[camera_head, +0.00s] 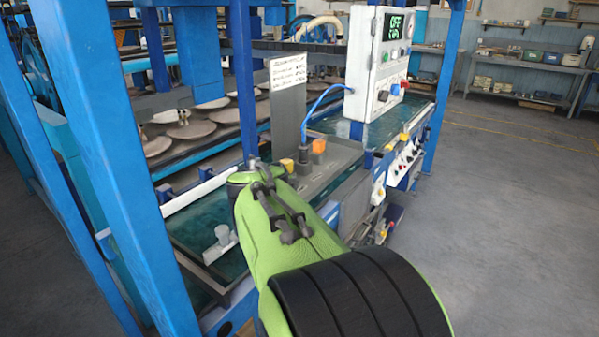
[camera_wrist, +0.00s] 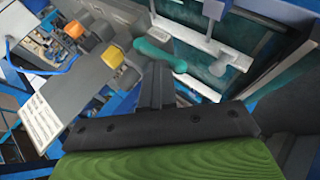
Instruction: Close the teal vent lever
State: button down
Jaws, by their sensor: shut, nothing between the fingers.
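The teal lever (camera_wrist: 160,53) shows in the wrist view as a rounded teal handle lying slantwise, just beyond my fingertips. My gripper (camera_wrist: 154,72) is shut and empty, with its dark fingers together and pointing at the lever. The fingertips look close to the lever's middle; I cannot tell whether they touch it. In the head view my green arm reaches over the machine's front edge, and I cannot make out the lever there.
A yellow knob (camera_wrist: 112,57) and an orange knob (camera_wrist: 75,29) stand left of the lever. A pale handle (camera_wrist: 226,58) is at its right. In the head view, a white control box (camera_head: 380,65) and blue posts (camera_head: 112,130) frame the machine. Open floor (camera_head: 510,200) lies right.

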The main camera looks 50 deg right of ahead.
jog(key=shift+a+f, duration=0.15)
jog(key=shift+f, duration=0.25)
